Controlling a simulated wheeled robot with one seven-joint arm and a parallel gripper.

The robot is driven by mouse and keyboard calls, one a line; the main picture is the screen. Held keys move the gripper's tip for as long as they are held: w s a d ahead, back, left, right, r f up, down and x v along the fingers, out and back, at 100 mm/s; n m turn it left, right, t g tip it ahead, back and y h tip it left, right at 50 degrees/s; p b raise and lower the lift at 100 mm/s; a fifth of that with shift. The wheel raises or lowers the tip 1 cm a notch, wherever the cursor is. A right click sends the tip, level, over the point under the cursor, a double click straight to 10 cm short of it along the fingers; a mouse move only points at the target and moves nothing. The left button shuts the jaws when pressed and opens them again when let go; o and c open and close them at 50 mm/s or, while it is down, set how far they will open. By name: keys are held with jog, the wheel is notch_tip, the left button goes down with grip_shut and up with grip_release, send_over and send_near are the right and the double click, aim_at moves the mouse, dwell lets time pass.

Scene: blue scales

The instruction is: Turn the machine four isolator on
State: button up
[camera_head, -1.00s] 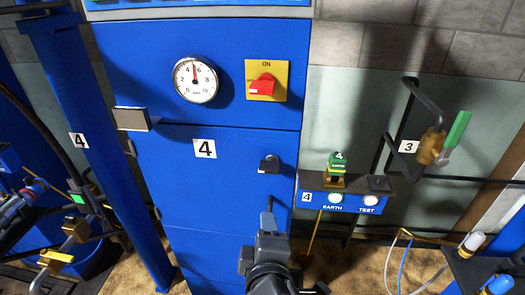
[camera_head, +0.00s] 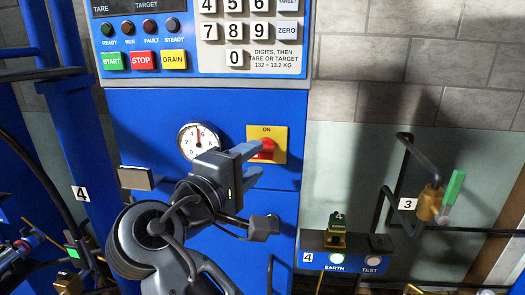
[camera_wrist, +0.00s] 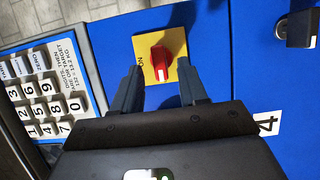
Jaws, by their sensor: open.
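The machine four isolator is a red rotary knob (camera_head: 262,150) on a yellow plate (camera_head: 281,134) marked ON, on the blue cabinet right of a round gauge. In the wrist view the red knob (camera_wrist: 168,42) has a white mark that points to the cabinet's left, a quarter turn from the ON label. My gripper (camera_head: 258,158) is open and close in front of the isolator, partly hiding the knob in the head view. In the wrist view its fingers (camera_wrist: 158,86) point at the plate, one on each side of the knob, with nothing held. Contact cannot be told.
A keypad panel (camera_head: 188,68) juts out above the isolator. A box with EARTH and TEST buttons (camera_head: 335,257) and a green-handled valve (camera_head: 432,200) are on the right. A dark lock (camera_wrist: 297,29) shows in the wrist view.

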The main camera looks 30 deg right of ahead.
aim_at(259, 157)
jog(key=shift+p+x, duration=0.3)
jog(key=shift+x, duration=1.85)
grip_shut()
